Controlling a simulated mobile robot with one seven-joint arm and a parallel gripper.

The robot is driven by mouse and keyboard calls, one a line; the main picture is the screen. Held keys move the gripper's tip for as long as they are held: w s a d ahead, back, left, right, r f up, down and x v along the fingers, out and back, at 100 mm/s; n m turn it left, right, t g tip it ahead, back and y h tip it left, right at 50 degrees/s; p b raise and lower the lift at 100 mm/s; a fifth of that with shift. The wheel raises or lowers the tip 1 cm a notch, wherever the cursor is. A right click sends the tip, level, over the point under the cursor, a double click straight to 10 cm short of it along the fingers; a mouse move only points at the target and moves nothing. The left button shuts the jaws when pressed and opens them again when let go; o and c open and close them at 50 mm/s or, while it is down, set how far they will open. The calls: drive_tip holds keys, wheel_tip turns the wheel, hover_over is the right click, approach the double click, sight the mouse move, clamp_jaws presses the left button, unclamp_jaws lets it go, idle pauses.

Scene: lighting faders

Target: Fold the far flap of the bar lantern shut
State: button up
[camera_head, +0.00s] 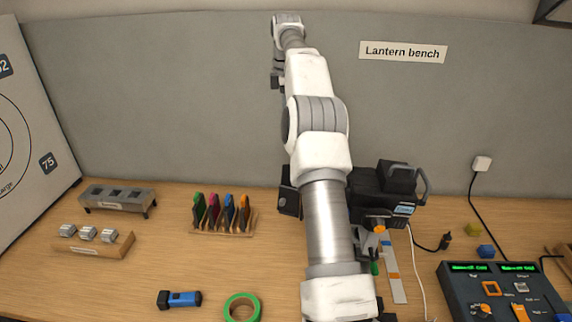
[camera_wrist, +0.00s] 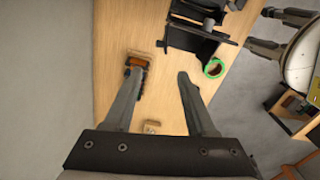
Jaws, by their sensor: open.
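The bar lantern (camera_head: 401,180) is a black, boxy lamp on the bench, right of my arm, with a grey handle at its right. A dark upright plate (camera_head: 289,193) shows left of my arm, apparently one of its open flaps. My arm hides the part between. In the wrist view the lantern's black body and plates (camera_wrist: 187,37) lie at the top, beyond my fingertips. I cannot tell for sure which plate is the far flap. My gripper (camera_wrist: 160,75) is open and empty, apart from the lantern.
A rack of coloured cards (camera_head: 223,219), a wooden block with metal pieces (camera_head: 92,244), a grey stand (camera_head: 117,200), a blue torch (camera_head: 180,299) and green tape (camera_head: 241,308) lie left. A control console (camera_head: 505,292) and cables are right. A grey wall panel (camera_head: 170,100) stands behind.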

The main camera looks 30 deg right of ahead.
sight(286, 168)
wheel_tip(286, 168, down, 18)
drive_tip(key=shift+w+r, duration=0.15)
drive_tip(key=shift+r, duration=0.1)
idle(0.4)
clamp_jaws()
